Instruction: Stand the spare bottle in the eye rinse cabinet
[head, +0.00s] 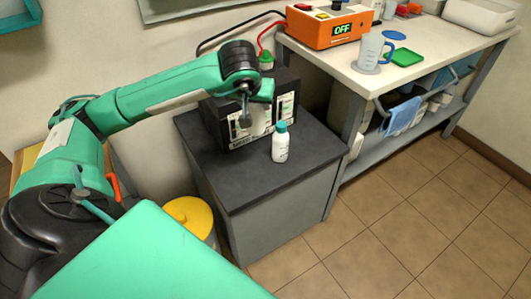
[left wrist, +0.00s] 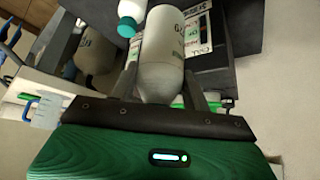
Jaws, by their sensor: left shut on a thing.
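My left gripper (head: 248,115) is over the dark grey stand, in front of the black battery. In the left wrist view its fingers are shut around a pale grey-white bottle (left wrist: 163,55) with dark lettering. In the head view the arm and fingers mostly hide this held bottle. A second white bottle with a teal cap (head: 280,146) stands upright on the stand, just right of my gripper; it also shows in the left wrist view (left wrist: 131,14). A teal-edged open box (head: 18,16) on the wall at upper left may be the eye rinse cabinet. My right gripper is out of view.
The black battery (head: 284,84) is on the dark stand (head: 310,155). The bench (head: 430,58) at right bears an orange charger (head: 322,29), a clear jug (head: 369,52) and a green tray. A yellow-lidded bin (head: 190,215) stands left of the stand. The tiled floor at right is clear.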

